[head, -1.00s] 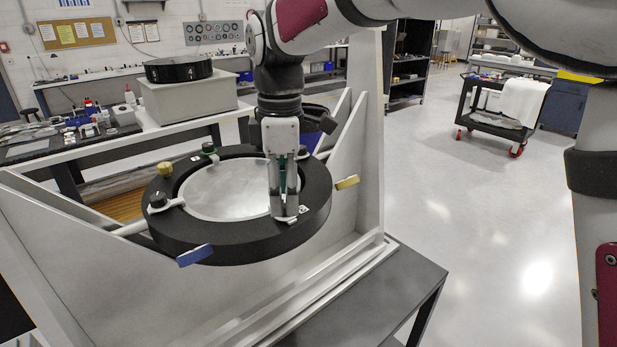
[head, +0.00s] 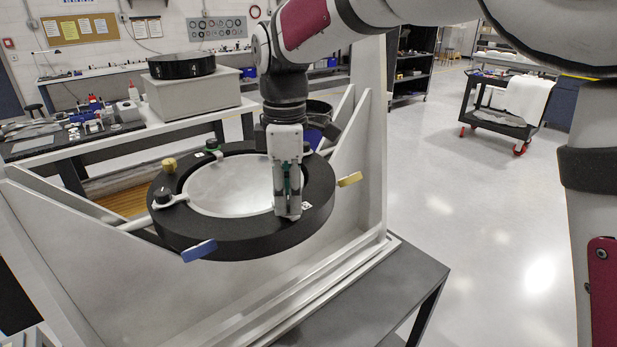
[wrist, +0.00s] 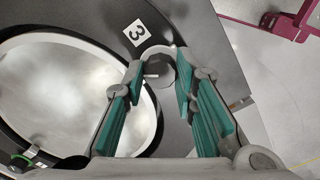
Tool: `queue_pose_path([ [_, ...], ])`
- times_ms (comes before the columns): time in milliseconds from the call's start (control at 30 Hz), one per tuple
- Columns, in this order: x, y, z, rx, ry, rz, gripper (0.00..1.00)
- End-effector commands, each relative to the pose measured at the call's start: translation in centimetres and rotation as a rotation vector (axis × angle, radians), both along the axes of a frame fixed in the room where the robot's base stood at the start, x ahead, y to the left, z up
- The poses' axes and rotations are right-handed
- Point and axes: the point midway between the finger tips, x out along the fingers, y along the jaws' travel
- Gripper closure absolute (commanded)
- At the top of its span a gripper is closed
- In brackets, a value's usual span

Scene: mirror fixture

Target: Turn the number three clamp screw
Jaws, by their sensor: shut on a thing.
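The black ring fixture (head: 190,235) holds a round silvery mirror (head: 225,188) in its middle. A white label "3" (wrist: 136,32) lies on the ring in the wrist view. Beside it is the grey number three clamp screw (wrist: 160,72), between the fingertips of my gripper (wrist: 163,78). The teal-padded fingers are shut on the screw from both sides. In the head view my gripper (head: 288,213) points down onto the near right part of the ring, and its fingers hide the screw.
Other clamps with dark knobs sit on the ring at the left (head: 163,197) and the back (head: 211,145). Blue (head: 200,250) and yellow (head: 350,179) tabs stick out from the rim. A white upright panel (head: 371,130) stands close to the right of my gripper.

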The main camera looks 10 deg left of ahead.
Motion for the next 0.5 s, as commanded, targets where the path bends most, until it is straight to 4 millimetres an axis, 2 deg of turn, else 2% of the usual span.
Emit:
queue_pose_path([
  [267, -0.09, -0.01, 0.06, -0.001, 0.002, -0.134, 1.00],
  [500, -0.15, -0.03, 0.11, -0.002, 0.002, -0.346, 1.00],
])
